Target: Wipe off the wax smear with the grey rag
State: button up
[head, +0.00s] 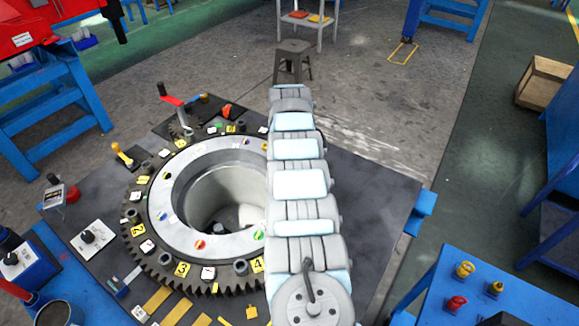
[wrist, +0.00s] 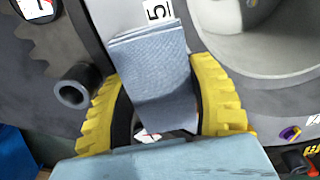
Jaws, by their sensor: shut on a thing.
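The grey rag (wrist: 155,85) is a folded blue-grey cloth in the wrist view. My gripper (wrist: 158,72) has yellow ribbed fingers on both sides of the rag and is shut on it. The rag's far end reaches over the flat grey face by a black "5" label (wrist: 157,11), beside a round bore (wrist: 270,45). I cannot tell whether it touches the surface. In the head view my arm hides my gripper and the rag. I cannot make out the wax smear in either view; it may be covered.
A toothed ring with a pale metal flange (head: 230,243) sits on a dark worktop (head: 385,200), with numbered labels and small fittings around it. A short pipe stub (wrist: 76,88) stands left of my fingers. A red-handled lever (head: 172,101) rises at the back left. A blue table (head: 530,308) stands at right.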

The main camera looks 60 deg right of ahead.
jog(key=shift+s+a+p, duration=0.35)
jog(key=shift+a+p, duration=0.05)
jog(key=shift+p, duration=0.8)
jog(key=shift+a+r+p, duration=0.15)
jog(key=shift+p, duration=0.6)
jog(key=shift+s+a+f+p, duration=0.2)
jog(key=shift+s+a+p, duration=0.15)
jog(key=shift+p, duration=0.75)
jog(key=shift+w+d+f+b, duration=0.1)
jog(key=shift+d+f+b, duration=0.1)
jog(key=shift+b, duration=0.65)
jog(key=shift+w+d+r+b, duration=0.1)
jog(key=shift+w+d+b, duration=0.45)
jog(key=shift+b, duration=2.35)
jog(key=shift+d+b, duration=0.1)
jog(key=shift+b, duration=1.25)
jog(key=shift+r+p, duration=0.25)
jog(key=shift+p, duration=0.05)
jog(key=shift+r+p, duration=0.25)
jog(key=shift+p, duration=0.7)
jog(key=shift+s+a+p, duration=0.25)
jog(key=shift+p, duration=0.15)
